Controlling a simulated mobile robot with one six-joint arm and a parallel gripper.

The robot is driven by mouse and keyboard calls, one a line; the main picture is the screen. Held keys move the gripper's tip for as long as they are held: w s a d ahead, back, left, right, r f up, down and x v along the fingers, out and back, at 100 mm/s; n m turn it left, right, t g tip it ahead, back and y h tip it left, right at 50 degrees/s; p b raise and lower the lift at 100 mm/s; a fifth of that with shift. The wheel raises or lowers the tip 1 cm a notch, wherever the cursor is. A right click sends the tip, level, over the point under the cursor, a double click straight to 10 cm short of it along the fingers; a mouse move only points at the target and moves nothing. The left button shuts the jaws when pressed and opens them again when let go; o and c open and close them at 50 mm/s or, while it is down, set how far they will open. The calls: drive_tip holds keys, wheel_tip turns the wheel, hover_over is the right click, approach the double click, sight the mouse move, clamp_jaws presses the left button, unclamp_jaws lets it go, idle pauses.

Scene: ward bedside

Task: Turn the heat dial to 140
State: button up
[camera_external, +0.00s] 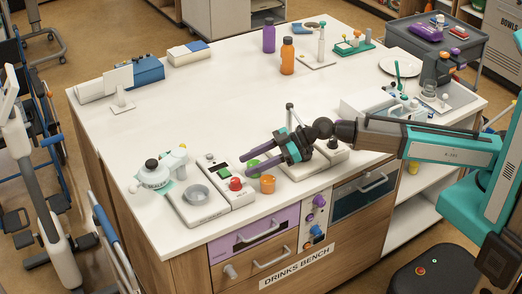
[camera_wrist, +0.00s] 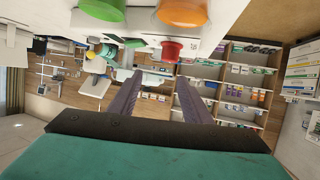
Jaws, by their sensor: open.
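I cannot tell which is the heat dial, and no scale or number is legible. My gripper (camera_external: 247,168) is open, its purple fingers pointing left above the bench top, higher than the knobs and to their left. A green round part shows by the fingers. In the wrist view my gripper (camera_wrist: 159,80) has nothing between its fingertips; no knob of that column can be made out there.
Below my gripper are an orange round piece (camera_external: 267,184) and a red button (camera_external: 235,184) on a white unit. A scale with a round dish (camera_external: 197,193) stands left. The purple drawer (camera_external: 254,232) has a protruding handle.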

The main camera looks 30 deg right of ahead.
sight(238, 179)
drive_tip(key=shift+s+d+f+g, duration=0.2)
drive_tip(key=shift+s+f, duration=0.15)
drive_tip(key=shift+f, duration=0.15)
drive_tip(key=shift+s+d+f+g, duration=0.15)
drive_tip(key=shift+s+f, duration=0.15)
drive_tip(key=shift+f, duration=0.15)
drive_tip(key=shift+p+x, duration=0.35)
drive_tip(key=shift+x, duration=1.15)
drive_tip(key=shift+p+x, duration=0.5)
drive_tip(key=shift+x, duration=1.75)
drive_tip(key=c, duration=1)
drive_tip(key=shift+c, duration=0.2)
